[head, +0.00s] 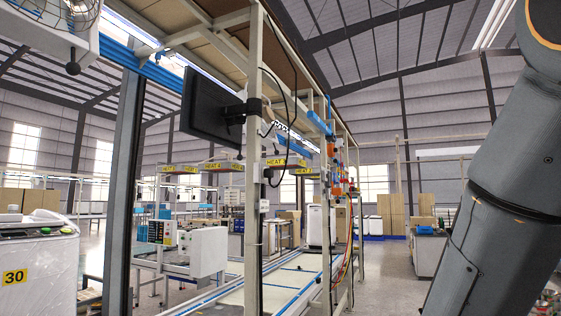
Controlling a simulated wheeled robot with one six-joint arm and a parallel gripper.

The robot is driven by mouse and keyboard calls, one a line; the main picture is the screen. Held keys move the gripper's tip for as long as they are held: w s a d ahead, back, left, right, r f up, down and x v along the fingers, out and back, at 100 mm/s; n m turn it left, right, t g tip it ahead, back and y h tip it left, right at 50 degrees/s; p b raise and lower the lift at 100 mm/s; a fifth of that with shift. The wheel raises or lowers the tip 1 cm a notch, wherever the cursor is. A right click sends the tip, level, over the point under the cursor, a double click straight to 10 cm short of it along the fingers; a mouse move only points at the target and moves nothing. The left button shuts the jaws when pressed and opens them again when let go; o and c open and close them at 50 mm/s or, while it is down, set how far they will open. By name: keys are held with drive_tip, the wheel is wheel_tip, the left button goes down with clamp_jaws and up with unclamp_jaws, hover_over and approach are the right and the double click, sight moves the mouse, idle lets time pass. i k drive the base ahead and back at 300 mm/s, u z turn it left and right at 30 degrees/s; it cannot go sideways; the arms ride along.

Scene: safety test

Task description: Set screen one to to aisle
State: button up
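A black screen (205,107) is mounted by a dark bracket on a pale upright post, left of the picture's middle. I see it from behind and the side, so its display face is hidden. I cannot tell whether it is screen one or which way it is set relative to the aisle. My arm fills the right side of the picture, but my gripper is out of the frame.
A pale post (253,200) and a dark post (122,190) stand close ahead. A white machine marked 30 (40,262) is at the left. A white control box (208,250) stands behind the posts. Open floor (390,280) lies right of the line.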

sight(209, 111)
drive_tip(key=z, duration=0.1)
drive_tip(key=i, duration=1.75)
drive_tip(key=u, duration=0.4)
